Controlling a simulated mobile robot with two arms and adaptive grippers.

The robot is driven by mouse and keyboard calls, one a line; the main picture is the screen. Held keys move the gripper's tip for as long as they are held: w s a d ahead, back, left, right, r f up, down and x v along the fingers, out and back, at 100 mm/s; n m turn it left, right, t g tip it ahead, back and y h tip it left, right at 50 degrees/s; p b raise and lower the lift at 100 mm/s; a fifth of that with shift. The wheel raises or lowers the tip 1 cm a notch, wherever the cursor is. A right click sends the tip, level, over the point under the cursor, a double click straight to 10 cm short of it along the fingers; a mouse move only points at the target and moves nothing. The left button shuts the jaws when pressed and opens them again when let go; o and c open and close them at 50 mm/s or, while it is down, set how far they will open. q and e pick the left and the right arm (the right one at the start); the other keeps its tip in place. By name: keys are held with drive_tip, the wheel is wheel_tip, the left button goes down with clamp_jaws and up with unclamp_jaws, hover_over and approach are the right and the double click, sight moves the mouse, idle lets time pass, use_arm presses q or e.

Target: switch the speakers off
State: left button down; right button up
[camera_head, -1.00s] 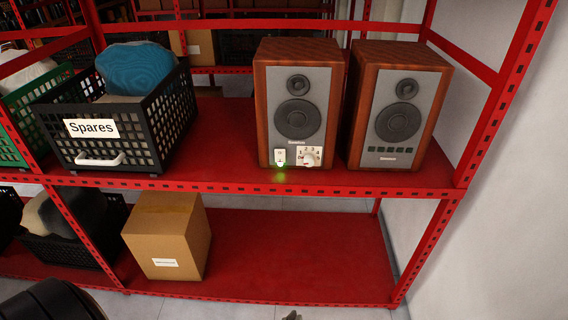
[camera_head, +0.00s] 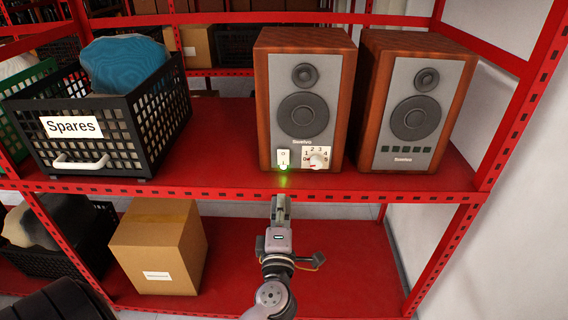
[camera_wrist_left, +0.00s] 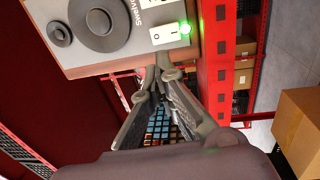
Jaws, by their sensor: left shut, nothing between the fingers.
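Two wooden speakers with grey fronts stand on the upper red shelf: the left speaker (camera_head: 303,100) and the right speaker (camera_head: 416,102). The left speaker carries a white rocker switch (camera_head: 283,159) marked O and I, with a green light glowing at its lower end, and a numbered dial (camera_head: 318,160) beside it. In the left wrist view the switch (camera_wrist_left: 168,33) and its lit green end show near the fingertips. My left gripper (camera_head: 281,199) is shut and empty, just below and in front of the switch, apart from it. My right gripper is not in view.
The red shelf edge (camera_head: 400,196) runs just behind my left gripper. A black crate (camera_head: 150,130) labelled Spares stands left of the speakers. A cardboard box (camera_head: 160,245) sits on the lower shelf. The upper shelf between crate and left speaker is clear.

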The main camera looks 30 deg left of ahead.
sight(284, 155)
use_arm(q)
drive_tip(key=p+x, duration=0.1)
drive_tip(key=x, duration=1.3)
drive_tip(key=shift+w+a+r+p, duration=0.15)
drive_tip(key=shift+w+r+p, duration=0.25)
drive_tip(key=shift+p, duration=0.5)
drive_tip(key=shift+s+f+b, duration=0.15)
drive_tip(key=shift+s+b, duration=0.05)
drive_tip(key=shift+b, duration=0.15)
